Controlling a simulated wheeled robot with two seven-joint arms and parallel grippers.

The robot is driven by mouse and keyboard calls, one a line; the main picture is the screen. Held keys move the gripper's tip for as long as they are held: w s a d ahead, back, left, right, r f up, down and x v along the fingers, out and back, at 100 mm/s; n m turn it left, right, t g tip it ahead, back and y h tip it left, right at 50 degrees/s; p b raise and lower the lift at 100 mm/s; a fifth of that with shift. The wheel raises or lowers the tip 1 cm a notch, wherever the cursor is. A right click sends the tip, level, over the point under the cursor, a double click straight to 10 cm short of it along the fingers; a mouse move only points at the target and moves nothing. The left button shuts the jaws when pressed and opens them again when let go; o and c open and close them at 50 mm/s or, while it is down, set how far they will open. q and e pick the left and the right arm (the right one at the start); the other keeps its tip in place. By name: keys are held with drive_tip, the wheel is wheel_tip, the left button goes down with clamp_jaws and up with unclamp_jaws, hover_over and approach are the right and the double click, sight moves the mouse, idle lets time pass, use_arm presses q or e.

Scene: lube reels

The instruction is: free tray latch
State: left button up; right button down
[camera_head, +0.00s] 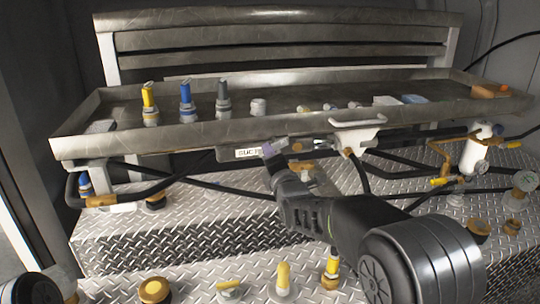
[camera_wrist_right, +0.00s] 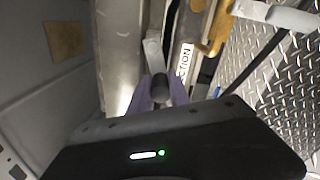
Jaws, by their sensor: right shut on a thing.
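The long grey metal tray (camera_head: 62,145) runs across the head view, with a white label (camera_head: 248,153) below its front edge. My right gripper (camera_head: 270,150) is at this front edge, just right of the label. In the right wrist view, the purple fingertips (camera_wrist_right: 158,98) are shut on the dark round end (camera_wrist_right: 159,82) of a short grey lever, which looks like the tray latch (camera_wrist_right: 153,55). The label also shows in the right wrist view (camera_wrist_right: 185,60). In the head view the gripper hides most of the lever.
Yellow-topped (camera_head: 149,104), blue (camera_head: 187,103) and grey (camera_head: 223,100) fittings stand in the tray. A white handle (camera_head: 357,132) is on its front edge, right of my gripper. Black hoses (camera_head: 215,185) run below. Several capped fittings stand on the diamond-plate deck (camera_head: 190,245).

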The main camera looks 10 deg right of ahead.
drive_tip(key=shift+f, duration=0.1)
drive_tip(key=c, duration=1.2)
unclamp_jaws()
drive_tip(key=shift+c, duration=0.2)
drive_tip(key=s+b, duration=0.1)
drive_tip(key=s, duration=0.6)
drive_tip(key=shift+s+d, duration=0.3)
drive_tip(key=shift+s, duration=0.1)
